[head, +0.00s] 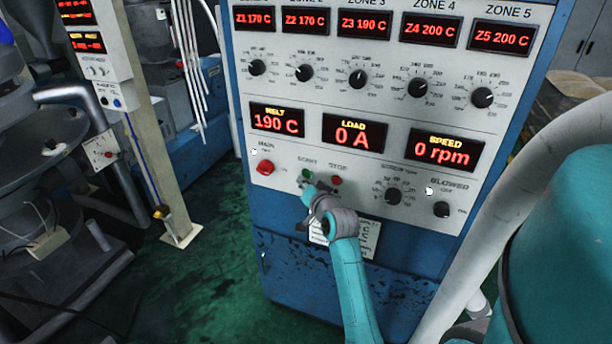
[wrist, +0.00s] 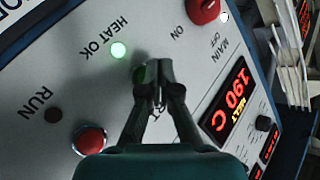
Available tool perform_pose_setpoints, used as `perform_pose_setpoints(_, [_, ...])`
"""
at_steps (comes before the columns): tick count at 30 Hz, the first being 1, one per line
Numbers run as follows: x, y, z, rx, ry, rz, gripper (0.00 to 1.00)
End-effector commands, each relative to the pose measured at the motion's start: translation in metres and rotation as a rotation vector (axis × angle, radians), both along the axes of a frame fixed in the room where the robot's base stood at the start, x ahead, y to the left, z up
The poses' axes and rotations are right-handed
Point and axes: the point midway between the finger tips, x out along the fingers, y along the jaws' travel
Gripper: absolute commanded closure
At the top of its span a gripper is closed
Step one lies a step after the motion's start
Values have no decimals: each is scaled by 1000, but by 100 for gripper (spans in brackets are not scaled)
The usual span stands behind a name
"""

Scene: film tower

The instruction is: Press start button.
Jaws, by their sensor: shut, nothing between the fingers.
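The green start button (head: 307,173) sits on the grey control panel (head: 300,150), under the "START" label. In the wrist view the start button (wrist: 139,74) is dark green and partly hidden behind my fingertips. My gripper (head: 306,188) is shut and empty, with its tips very close to the button. In the wrist view my gripper (wrist: 159,72) points at the panel just beside the button's visible edge. I cannot tell whether the tips touch it. The "RUN" lamp (wrist: 53,115) is dark, and the "HEAT OK" lamp (wrist: 118,50) is lit green.
The red stop button (head: 336,181) is just right of the start button. The red main switch (head: 265,168) is to the left. Knobs (head: 394,193) are on the right. The speed display (head: 443,150) reads 0 rpm. A pale pipe (head: 490,190) curves along the right side.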

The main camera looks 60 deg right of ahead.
Motion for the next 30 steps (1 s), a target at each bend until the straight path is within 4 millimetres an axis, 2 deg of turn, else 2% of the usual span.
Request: perform_pose_setpoints(30, [1, -11, 0, 0, 0, 0, 100])
